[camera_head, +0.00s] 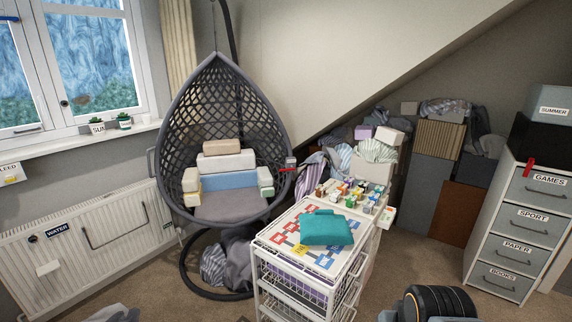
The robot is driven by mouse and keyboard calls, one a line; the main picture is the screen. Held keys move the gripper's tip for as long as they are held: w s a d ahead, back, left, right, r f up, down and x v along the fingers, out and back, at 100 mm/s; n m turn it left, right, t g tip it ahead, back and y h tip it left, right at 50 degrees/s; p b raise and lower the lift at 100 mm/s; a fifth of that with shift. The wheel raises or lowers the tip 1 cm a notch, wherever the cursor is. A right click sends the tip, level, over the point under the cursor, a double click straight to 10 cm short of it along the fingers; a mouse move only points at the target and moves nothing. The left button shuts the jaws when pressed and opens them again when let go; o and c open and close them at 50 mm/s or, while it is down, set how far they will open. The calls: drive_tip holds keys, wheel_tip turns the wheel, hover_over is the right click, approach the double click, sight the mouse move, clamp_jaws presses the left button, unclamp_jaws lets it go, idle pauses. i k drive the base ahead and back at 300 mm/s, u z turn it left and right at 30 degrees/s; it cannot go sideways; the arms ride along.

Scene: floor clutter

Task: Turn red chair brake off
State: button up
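A grey hanging egg chair (269,114) with a lattice shell hangs from a dark curved pole at centre left. A small red lever (287,170) sticks out at the chair's right rim, just below a small grey box (291,161). The lever looks roughly level and is too small to tell its setting. Cushions in blue (228,180), cream and brown lie on the chair seat. No fingertips of my gripper can be made out in this view.
A white wire trolley (262,262) with a board, teal cloth (326,228) and small bottles stands right of the chair. Labelled drawers (530,220) stand at far right, with a red piece on top. A radiator (90,240) is at left. Carpet shows between trolley and drawers.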

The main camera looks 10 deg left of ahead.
sight(292, 167)
drive_tip(key=i, duration=0.15)
drive_tip(key=u, duration=2.65)
drive_tip(key=i, duration=2.7)
drive_tip(key=z, duration=3.3)
drive_tip(key=i, duration=1.65)
drive_tip(key=u, duration=0.05)
